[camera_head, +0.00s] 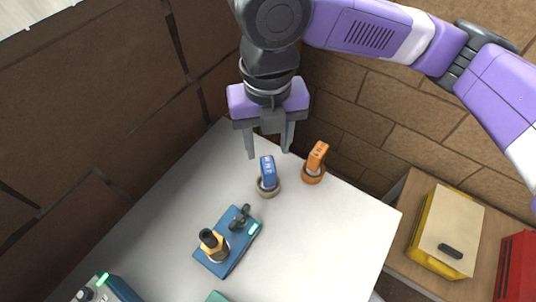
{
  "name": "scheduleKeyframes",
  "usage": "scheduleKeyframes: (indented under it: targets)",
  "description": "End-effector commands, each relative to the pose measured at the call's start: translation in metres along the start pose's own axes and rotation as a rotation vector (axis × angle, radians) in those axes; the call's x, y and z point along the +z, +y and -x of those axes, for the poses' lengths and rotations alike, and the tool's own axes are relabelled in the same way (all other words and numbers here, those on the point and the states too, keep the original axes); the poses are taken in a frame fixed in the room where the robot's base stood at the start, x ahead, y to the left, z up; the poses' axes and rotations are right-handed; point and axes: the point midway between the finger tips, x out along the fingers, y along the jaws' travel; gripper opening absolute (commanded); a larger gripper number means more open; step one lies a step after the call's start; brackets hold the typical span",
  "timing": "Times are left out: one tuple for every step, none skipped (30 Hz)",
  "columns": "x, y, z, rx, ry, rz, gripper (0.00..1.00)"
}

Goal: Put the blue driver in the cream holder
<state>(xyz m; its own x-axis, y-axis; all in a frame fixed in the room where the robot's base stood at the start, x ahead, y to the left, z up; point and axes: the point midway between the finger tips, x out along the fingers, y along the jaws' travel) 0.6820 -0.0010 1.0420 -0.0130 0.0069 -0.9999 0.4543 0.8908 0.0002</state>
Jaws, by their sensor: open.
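The blue driver (268,166) stands upright near the back of the white table. Its lower end appears to sit inside a tan or cream ring-shaped holder (268,191); how deep it sits is hidden. My gripper (268,154) points down with its two grey fingers spread apart and nothing between them. In the picture its fingertips are level with or just above the driver's top, on either side of it. I cannot tell the exact gap in depth.
An orange driver (317,155) stands in a brown-orange ring (312,178) close to the right. The white table (320,245) is clear at right. A yellow box (445,232) is beyond it.

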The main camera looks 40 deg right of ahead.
Motion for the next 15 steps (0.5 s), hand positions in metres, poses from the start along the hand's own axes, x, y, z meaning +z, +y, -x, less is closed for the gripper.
scheduleKeyframes:
  targets:
    - [0.0, 0.001, 0.011, 0.002, -0.002, 0.002, 0.47]
    - [0.0, 0.001, 0.017, 0.001, -0.002, 0.001, 0.47]
    - [0.0, 0.001, 0.024, 0.0, -0.002, 0.001, 0.47]
    - [0.0, 0.001, 0.029, 0.001, -0.002, 0.001, 0.47]
    - [0.0, 0.001, 0.034, 0.001, -0.001, 0.001, 0.47]
    - [0.0, 0.001, 0.039, 0.001, -0.001, 0.001, 0.47]
    - [0.0, 0.0, 0.043, 0.001, -0.001, 0.001, 0.47]
    - [0.0, 0.0, 0.046, 0.0, 0.0, 0.001, 0.47]
    - [0.0, 0.0, 0.05, 0.0, 0.0, 0.001, 0.47]
    - [0.0, 0.0, 0.052, 0.001, -0.001, 0.0, 0.47]
    - [0.0, 0.0, 0.054, 0.001, 0.0, 0.0, 0.47]
    - [0.0, 0.0, 0.056, 0.0, 0.0, 0.001, 0.47]
    - [0.0, 0.0, 0.056, 0.0, 0.001, 0.001, 0.47]
    - [-0.001, 0.0, 0.057, 0.0, 0.001, 0.001, 0.47]
    - [-0.001, 0.0, 0.058, 0.0, 0.001, 0.001, 0.47]
